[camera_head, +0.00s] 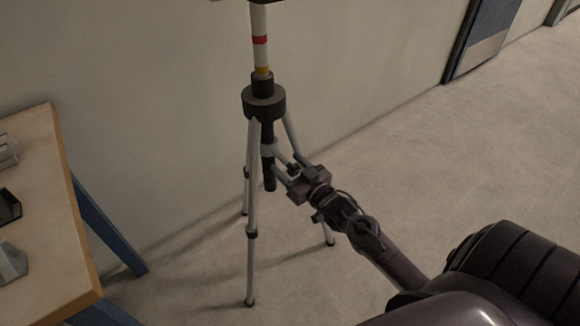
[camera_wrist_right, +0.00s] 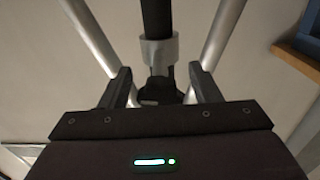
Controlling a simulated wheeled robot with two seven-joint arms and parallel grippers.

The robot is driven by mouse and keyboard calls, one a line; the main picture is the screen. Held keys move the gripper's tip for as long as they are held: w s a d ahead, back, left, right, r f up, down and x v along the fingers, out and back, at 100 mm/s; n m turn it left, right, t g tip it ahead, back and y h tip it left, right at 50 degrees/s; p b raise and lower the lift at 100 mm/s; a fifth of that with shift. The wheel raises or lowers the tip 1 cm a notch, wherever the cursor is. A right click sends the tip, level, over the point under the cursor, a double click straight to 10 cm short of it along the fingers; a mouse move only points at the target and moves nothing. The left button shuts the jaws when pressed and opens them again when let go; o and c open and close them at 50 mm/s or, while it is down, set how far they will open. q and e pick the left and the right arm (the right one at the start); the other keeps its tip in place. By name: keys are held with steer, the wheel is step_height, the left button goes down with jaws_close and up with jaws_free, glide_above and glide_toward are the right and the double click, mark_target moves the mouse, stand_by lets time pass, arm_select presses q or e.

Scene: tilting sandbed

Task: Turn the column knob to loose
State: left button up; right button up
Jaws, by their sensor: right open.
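A tripod (camera_head: 251,190) stands on the floor near the wall, with a dark hub (camera_head: 264,102) and a column (camera_head: 260,45) banded white, red and yellow. In the right wrist view, a grey collar (camera_wrist_right: 160,52) sits around the dark lower column (camera_wrist_right: 156,18). A dark knob (camera_wrist_right: 160,88) shows just below the collar, between the fingers and partly hidden by the gripper body. My right gripper (camera_head: 282,166) is open at the tripod's lower column, its fingers (camera_wrist_right: 160,70) on either side of the knob with visible gaps. Any loose or tight marking cannot be read. My left gripper is out of view.
A wooden table (camera_head: 65,215) with blue legs (camera_head: 108,232) and small grey and black items stands at the left. The wall is close behind the tripod. Tripod legs flank my right gripper. The floor (camera_head: 430,165) to the right is clear toward a blue door (camera_head: 490,25).

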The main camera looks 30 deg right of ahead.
steer(key=c, duration=1)
